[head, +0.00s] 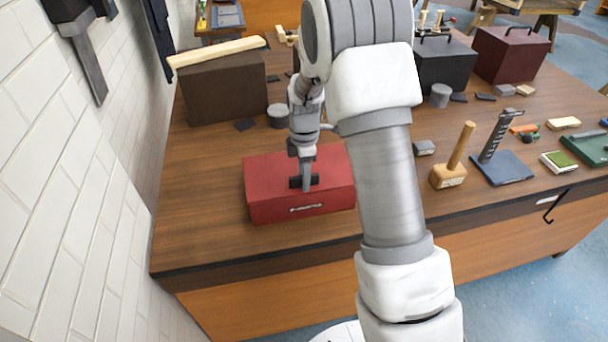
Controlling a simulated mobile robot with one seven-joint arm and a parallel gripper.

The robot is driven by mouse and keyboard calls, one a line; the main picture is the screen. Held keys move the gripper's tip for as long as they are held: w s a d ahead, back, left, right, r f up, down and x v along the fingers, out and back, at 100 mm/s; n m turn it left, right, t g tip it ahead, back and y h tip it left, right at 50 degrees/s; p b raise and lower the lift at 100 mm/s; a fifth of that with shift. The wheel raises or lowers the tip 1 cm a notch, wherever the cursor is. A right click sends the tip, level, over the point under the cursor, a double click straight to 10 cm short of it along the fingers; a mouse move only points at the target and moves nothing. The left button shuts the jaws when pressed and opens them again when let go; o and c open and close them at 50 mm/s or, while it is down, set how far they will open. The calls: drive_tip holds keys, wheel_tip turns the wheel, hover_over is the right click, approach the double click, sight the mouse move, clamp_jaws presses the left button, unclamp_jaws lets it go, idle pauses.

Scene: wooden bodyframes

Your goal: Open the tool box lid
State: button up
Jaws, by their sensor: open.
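A red tool box (270,192) stands on the wooden workbench near its front left, with its lid closed. A light label shows on its front face. My gripper (305,186) is over the box, pointing down at the top near the front edge. A dark handle on the lid seems to lie at the fingertips. The jaws are open; I cannot tell whether they touch the handle or straddle it.
A brown box (225,88) with a wooden piece (215,50) on top stands behind. A mallet (453,160), a metal stand (500,160) and a green tray (594,148) lie to the right. A dark box (443,66) and a maroon box (511,54) stand further back. A white brick wall is left.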

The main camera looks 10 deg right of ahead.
drive_tip(key=shift+f, duration=0.2)
clamp_jaws()
idle(1.4)
